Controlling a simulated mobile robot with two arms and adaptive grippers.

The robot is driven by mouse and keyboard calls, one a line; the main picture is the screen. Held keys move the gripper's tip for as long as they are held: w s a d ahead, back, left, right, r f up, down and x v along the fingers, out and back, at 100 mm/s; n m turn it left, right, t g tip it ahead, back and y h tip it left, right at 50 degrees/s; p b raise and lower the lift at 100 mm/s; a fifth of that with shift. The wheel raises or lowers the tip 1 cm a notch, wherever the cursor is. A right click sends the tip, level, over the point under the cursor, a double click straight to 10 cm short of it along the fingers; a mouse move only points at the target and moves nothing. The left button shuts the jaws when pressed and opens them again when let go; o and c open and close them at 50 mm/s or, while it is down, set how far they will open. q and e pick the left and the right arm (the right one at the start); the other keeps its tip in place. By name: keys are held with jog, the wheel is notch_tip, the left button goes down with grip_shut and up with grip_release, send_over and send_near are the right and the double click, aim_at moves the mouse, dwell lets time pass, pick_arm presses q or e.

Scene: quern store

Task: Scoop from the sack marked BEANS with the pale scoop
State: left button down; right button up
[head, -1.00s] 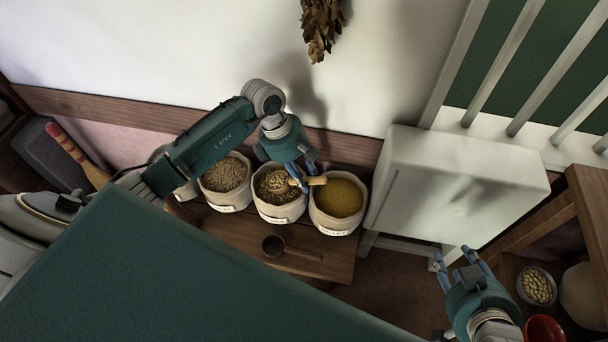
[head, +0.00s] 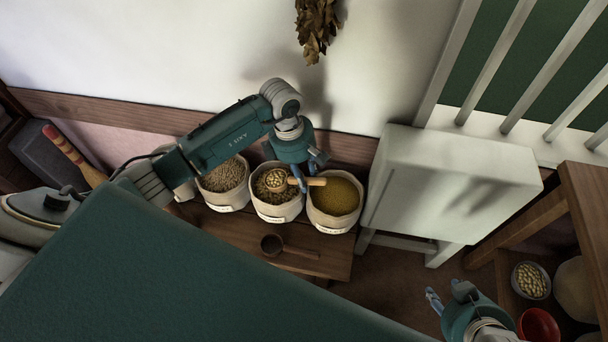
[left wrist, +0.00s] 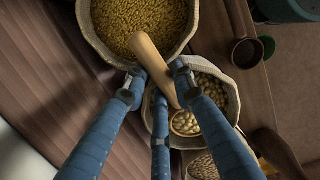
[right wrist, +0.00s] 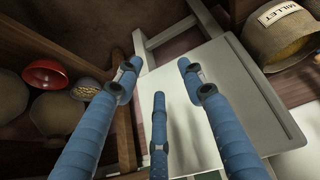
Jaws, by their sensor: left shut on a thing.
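The pale scoop (head: 316,181) is in my left gripper (head: 302,178), which is shut on its handle. Its bowl holds pale beans and is over the middle sack (head: 277,213); the gap between them is hard to judge. The left wrist view shows the handle (left wrist: 148,52) between my left fingers (left wrist: 158,88) and the filled bowl (left wrist: 185,122) over the sack of pale beans (left wrist: 231,94). The middle sack's label is too small to read. My right gripper (head: 449,296) is empty and open, fingers apart in the right wrist view (right wrist: 158,82).
The sack of yellow grain (head: 334,221), marked MILLET in the right wrist view (right wrist: 278,12), stands right of the middle sack. Another grain sack (head: 223,201) stands left. A dark scoop (head: 272,245) lies on the bench. White furniture (head: 450,185) stands right; bowls sit on a shelf.

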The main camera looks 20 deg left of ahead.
pick_arm(q)
jog(key=shift+d+y, duration=0.1)
jog(key=shift+y, duration=0.4)
jog(key=shift+r+p, duration=0.7)
jog(key=shift+p, duration=0.15)
jog(key=shift+r+y+p, duration=0.3)
jog(key=shift+r+p, duration=0.45)
jog(key=shift+r, duration=0.15)
pick_arm(e)
jog(key=s+d+g, duration=0.1)
jog(key=s+g, duration=0.2)
jog(key=s, duration=0.3)
pick_arm(q)
jog(key=shift+r, duration=0.15)
jog(key=shift+r+g+y+p, duration=0.3)
jog(key=shift+r+p, duration=0.6)
jog(key=shift+r, duration=0.05)
pick_arm(e)
jog(key=x, duration=0.7)
jog(key=shift+d+f+h, duration=0.25)
jog(key=shift+d+h, duration=0.05)
jog(key=shift+s, duration=0.1)
